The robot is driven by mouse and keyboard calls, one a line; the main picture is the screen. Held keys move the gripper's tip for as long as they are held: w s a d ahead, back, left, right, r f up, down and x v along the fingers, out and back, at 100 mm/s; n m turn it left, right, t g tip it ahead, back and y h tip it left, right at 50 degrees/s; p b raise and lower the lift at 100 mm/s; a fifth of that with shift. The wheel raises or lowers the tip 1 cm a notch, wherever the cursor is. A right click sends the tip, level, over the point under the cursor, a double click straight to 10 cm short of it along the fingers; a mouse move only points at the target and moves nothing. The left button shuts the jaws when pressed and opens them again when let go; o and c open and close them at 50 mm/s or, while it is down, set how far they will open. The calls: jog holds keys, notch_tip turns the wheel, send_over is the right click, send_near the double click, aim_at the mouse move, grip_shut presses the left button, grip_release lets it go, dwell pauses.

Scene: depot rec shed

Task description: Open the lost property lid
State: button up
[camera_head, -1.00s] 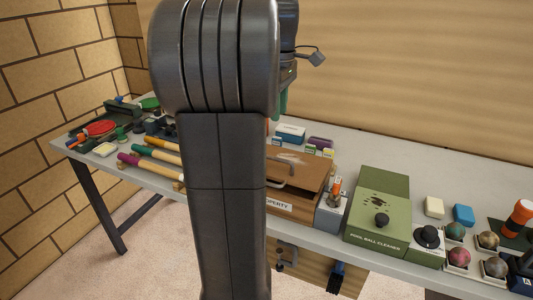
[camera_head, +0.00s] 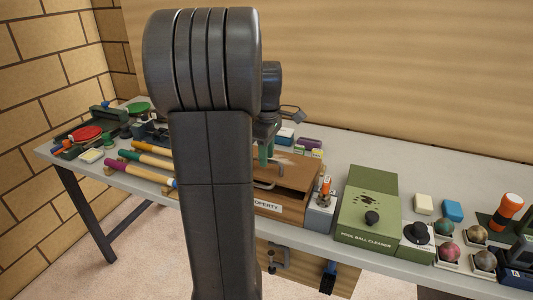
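The lost property box (camera_head: 287,213) is a brown wooden box on the bench, with a label ending in "PROPERTY" on its front. Its brown lid (camera_head: 297,175) has a metal handle (camera_head: 265,185) near the front. The lid looks down or nearly so; a dark band shows under its front edge. My gripper (camera_head: 266,156), with green fingertips, points down just above the lid's back left part, behind the handle in the picture. My arm hides the box's left side and part of the gripper. I cannot tell whether the fingers are apart or whether they touch the lid.
A grey unit with an orange-topped part (camera_head: 325,188) stands right of the box, then a green pool ball cleaner (camera_head: 368,226). Coloured rolls or handles (camera_head: 147,172) lie at the left. Small packets (camera_head: 309,144) sit behind the box. A clamp (camera_head: 277,261) hangs below the bench.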

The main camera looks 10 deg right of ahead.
jog(key=shift+c, duration=0.2)
grip_shut()
